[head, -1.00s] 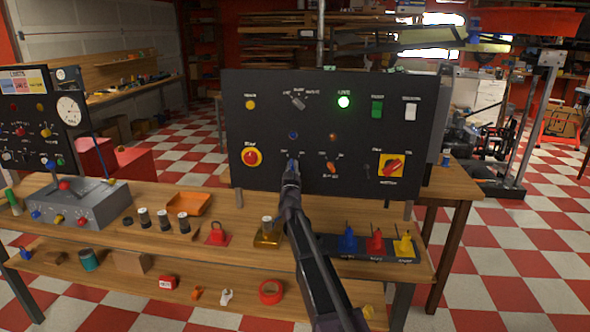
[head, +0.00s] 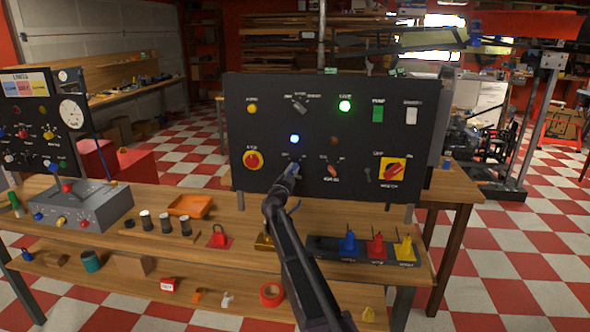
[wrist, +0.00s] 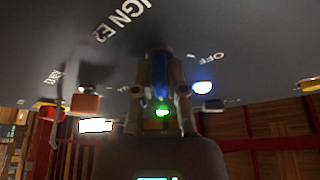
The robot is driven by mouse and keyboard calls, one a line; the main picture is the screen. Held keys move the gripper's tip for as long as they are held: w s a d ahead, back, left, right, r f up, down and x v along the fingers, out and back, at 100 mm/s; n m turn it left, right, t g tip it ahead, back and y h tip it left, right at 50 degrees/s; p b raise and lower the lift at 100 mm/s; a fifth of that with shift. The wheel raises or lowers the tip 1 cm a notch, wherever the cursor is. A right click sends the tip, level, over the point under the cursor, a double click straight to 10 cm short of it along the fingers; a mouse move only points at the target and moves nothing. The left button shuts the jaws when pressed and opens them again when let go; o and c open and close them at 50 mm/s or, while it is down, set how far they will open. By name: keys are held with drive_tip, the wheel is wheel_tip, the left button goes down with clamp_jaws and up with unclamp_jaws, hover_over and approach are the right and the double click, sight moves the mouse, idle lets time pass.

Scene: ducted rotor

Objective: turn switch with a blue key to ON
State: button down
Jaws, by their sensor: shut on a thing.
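My gripper (head: 292,170) is at the lower left of the black control panel (head: 358,105), at the switch with the blue key. In the wrist view the blue key (wrist: 159,76) is between my two fingers, which are shut on it. In the head view my gripper covers most of this switch and its labels, so the key's exact angle cannot be told there. The labels "IGN" and "OFF" show near it in the wrist view. The blue lamp (head: 294,139) just above the switch is lit; it also glows in the wrist view (wrist: 202,87).
An orange key switch (head: 333,170) is right of my gripper, and a red stop button (head: 253,160) is left. A yellow-red rotary switch (head: 393,169) is farther right. A green lamp (head: 345,105) is lit.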

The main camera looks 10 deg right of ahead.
drive_tip(key=shift+m+g, duration=0.3)
drive_tip(key=shift+m, duration=0.4)
drive_tip(key=c, duration=0.7)
unclamp_jaws()
drive_tip(key=shift+s, duration=0.1)
drive_tip(key=shift+r, duration=0.1)
